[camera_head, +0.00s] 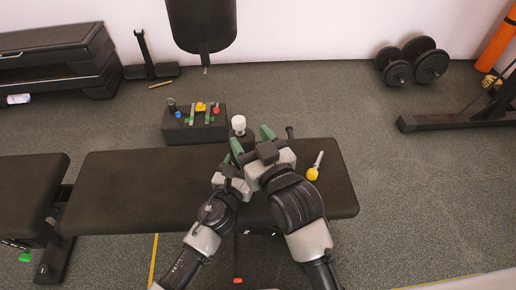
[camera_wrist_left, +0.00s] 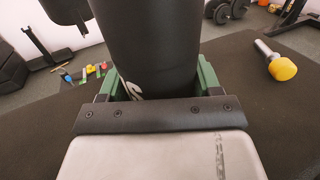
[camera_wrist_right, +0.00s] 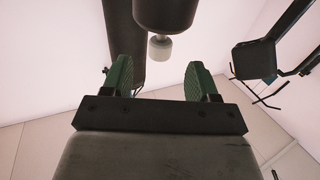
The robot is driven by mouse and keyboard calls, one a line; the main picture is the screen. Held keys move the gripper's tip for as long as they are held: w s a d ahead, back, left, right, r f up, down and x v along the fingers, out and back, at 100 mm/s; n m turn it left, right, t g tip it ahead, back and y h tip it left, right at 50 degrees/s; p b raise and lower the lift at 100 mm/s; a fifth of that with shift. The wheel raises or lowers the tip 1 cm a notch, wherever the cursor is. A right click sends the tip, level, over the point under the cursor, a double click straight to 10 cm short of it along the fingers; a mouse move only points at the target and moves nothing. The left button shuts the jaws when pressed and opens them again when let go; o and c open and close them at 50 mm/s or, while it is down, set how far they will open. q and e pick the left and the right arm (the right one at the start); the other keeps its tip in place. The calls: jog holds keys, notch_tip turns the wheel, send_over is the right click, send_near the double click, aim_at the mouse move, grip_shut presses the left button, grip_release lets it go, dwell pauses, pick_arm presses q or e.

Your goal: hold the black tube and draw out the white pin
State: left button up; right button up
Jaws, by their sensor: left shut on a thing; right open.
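The black tube (camera_head: 244,138) stands upright above the padded bench, with the white pin's head (camera_head: 238,122) at its top. My left gripper (camera_head: 238,150) is shut on the tube. The tube (camera_wrist_left: 150,45) fills the space between its green fingers in the left wrist view. My right gripper (camera_head: 267,134) is open and empty just to the right of the tube. In the right wrist view the white pin head (camera_wrist_right: 160,47) sticks out of the dark tube (camera_wrist_right: 165,12), beyond the gap between the spread fingers (camera_wrist_right: 160,78). The pin's shaft is hidden.
The black bench (camera_head: 130,190) lies under both arms. A tool with a yellow end (camera_head: 313,174) lies on it to the right. A dark block (camera_head: 195,135) with several coloured small items stands behind the bench. A dark bag (camera_head: 202,20) hangs farther back.

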aim_at(242, 127)
jog(key=shift+x, duration=3)
grip_shut()
